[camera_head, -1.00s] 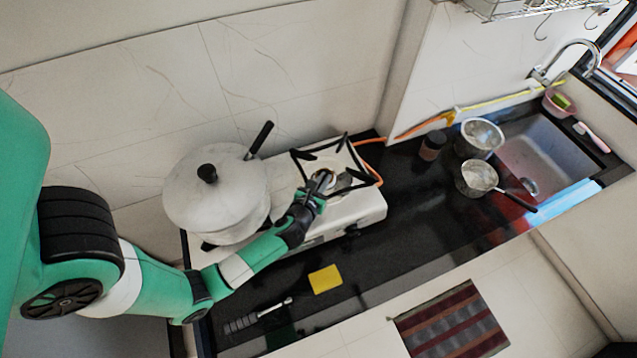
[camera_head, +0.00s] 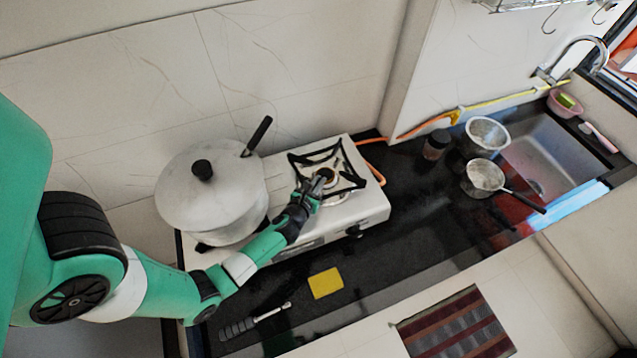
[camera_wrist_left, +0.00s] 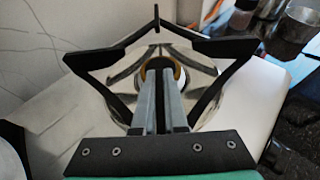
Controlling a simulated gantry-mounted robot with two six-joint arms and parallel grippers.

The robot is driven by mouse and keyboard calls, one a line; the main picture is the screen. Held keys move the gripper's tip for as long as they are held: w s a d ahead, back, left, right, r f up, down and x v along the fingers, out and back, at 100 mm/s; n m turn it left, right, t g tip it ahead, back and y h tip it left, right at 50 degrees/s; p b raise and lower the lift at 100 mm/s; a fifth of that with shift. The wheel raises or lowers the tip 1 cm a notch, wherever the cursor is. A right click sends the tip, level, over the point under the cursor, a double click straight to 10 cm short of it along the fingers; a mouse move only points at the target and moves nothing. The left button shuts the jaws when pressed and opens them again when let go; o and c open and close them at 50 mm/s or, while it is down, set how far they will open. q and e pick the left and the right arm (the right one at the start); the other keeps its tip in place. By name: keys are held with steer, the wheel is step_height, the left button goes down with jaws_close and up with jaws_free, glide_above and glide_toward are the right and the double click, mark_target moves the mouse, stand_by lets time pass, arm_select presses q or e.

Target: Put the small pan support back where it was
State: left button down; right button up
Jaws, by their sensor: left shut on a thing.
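The small pan support (camera_head: 355,181) is a black metal frame with prongs, at the right burner of the white gas stove (camera_head: 368,208). In the left wrist view the support (camera_wrist_left: 222,48) spreads around the burner, its two side bars running in toward my fingers. My left gripper (camera_head: 318,184) is shut on the near side of the support; its fingers also show in the left wrist view (camera_wrist_left: 162,92). The burner's round centre (camera_wrist_left: 160,68) shows just beyond the fingertips. I cannot tell whether the support touches the stove. My right gripper is not in view.
A large lidded pot (camera_head: 212,195) stands on the stove's left side, close to my arm. A dark jar (camera_head: 436,145) and two metal pans (camera_head: 487,134) stand to the right near the sink. A yellow cloth (camera_head: 326,283) lies on the front counter.

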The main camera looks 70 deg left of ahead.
arm_select(q)
steer(key=shift+f+b, duration=0.4)
steer(key=shift+f, duration=0.15)
steer(key=c, duration=1)
jaws_free()
steer(key=shift+o, duration=0.2)
steer(key=shift+r+p, duration=0.75)
steer(key=shift+r, duration=0.2)
steer(key=p+v, duration=0.1)
steer(key=v, duration=1)
steer(key=shift+s+d, duration=0.3)
